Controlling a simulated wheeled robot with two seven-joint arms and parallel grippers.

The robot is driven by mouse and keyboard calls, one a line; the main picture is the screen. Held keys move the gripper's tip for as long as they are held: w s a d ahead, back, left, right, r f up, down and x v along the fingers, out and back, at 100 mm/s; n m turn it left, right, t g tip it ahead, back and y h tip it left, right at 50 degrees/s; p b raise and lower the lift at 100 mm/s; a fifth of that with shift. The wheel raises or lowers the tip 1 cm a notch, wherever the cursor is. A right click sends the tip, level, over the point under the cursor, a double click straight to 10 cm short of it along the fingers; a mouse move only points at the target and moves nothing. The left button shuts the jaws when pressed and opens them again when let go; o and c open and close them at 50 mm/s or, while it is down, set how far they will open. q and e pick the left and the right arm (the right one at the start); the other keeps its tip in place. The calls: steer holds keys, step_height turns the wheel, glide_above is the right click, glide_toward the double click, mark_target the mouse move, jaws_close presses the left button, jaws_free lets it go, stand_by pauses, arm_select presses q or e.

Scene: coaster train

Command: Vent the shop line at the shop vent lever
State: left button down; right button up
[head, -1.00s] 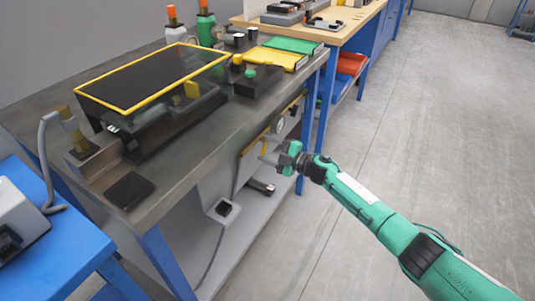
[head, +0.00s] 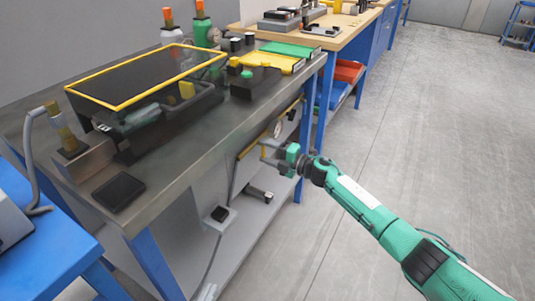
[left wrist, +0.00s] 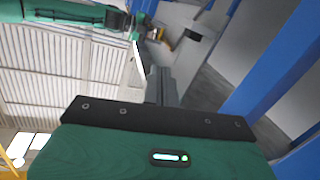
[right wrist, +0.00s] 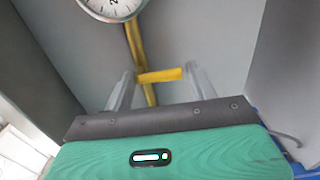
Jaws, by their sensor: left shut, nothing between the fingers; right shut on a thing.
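The yellow shop vent lever (right wrist: 160,75) is a short bar across a yellow pipe (right wrist: 133,42), under the bench at the grey panel. My right gripper (right wrist: 160,85) has its two pale fingers either side of the lever and is shut on it. In the head view my right gripper (head: 268,151) reaches in from the right below the bench edge; the lever is small there and partly hidden by the fingers. A round white gauge (right wrist: 112,5) sits above the lever, and its dial is cut off. My left gripper (left wrist: 161,85) is shut and empty; it is outside the head view.
The steel bench (head: 190,150) carries a yellow-framed dark case (head: 150,75) and a black pad (head: 118,192). A blue bench leg (head: 308,140) stands just beyond my right gripper. A blue table (head: 45,245) is at the left. The floor (head: 430,130) at right is clear.

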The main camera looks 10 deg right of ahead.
steer(key=shift+f, duration=0.15)
steer(key=o, duration=1)
arm_select(q)
steer(key=f+g, duration=0.1)
steer(key=s+f+g+p, duration=0.1)
steer(key=s+a+f+g+y+p, duration=0.1)
steer(key=f, duration=0.1)
steer(key=shift+s+g, duration=0.1)
steer(key=shift+g, duration=0.3)
arm_select(e)
steer(key=v, duration=1.3)
steer(key=shift+s+d, duration=0.25)
steer(key=shift+d, duration=0.1)
